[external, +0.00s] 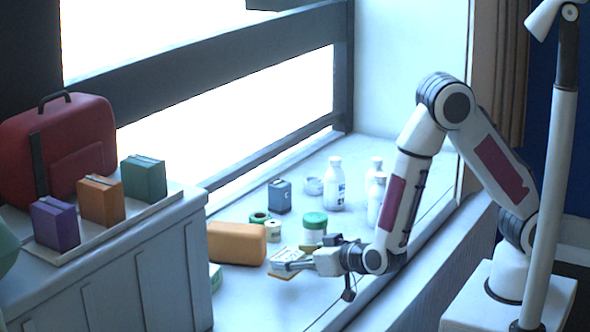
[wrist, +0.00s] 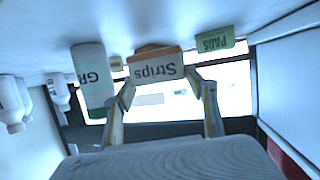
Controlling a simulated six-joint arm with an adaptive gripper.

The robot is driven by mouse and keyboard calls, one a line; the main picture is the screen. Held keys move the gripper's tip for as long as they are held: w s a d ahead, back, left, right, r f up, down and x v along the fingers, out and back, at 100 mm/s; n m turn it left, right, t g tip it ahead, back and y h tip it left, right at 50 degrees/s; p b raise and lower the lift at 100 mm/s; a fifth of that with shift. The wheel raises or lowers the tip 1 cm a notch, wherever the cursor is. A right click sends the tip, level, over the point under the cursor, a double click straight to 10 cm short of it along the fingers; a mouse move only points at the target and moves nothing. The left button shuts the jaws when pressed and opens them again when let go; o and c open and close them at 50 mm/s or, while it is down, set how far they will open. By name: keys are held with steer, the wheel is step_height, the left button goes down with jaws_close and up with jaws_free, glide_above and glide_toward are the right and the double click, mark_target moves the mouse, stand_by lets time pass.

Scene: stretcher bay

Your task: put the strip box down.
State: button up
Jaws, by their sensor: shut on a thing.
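The strip box (wrist: 157,71), white and orange with "Strips" on its face, shows upside down in the wrist view. My gripper (wrist: 160,92) has one finger at each side of it and is shut on it. In the external view my gripper (external: 300,263) reaches left, low over the pale counter (external: 250,300), with the strip box (external: 284,268) at its tips. I cannot tell whether the box touches the counter. The fingers partly hide it in the external view.
A green-lidded jar (external: 314,226) stands close behind the box. An orange pack (external: 237,244) lies to the left, and a green pads box (wrist: 214,41) is near. White bottles (external: 334,186) and a dark blue box (external: 280,196) stand farther back. The counter's front is clear.

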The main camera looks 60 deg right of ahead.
mark_target(296, 272)
steer(key=shift+f, duration=1.9)
steer(key=shift+f, duration=0.1)
steer(key=o, duration=1.1)
steer(key=shift+v, duration=6.1)
steer(key=shift+d, duration=0.1)
steer(key=shift+w, duration=0.1)
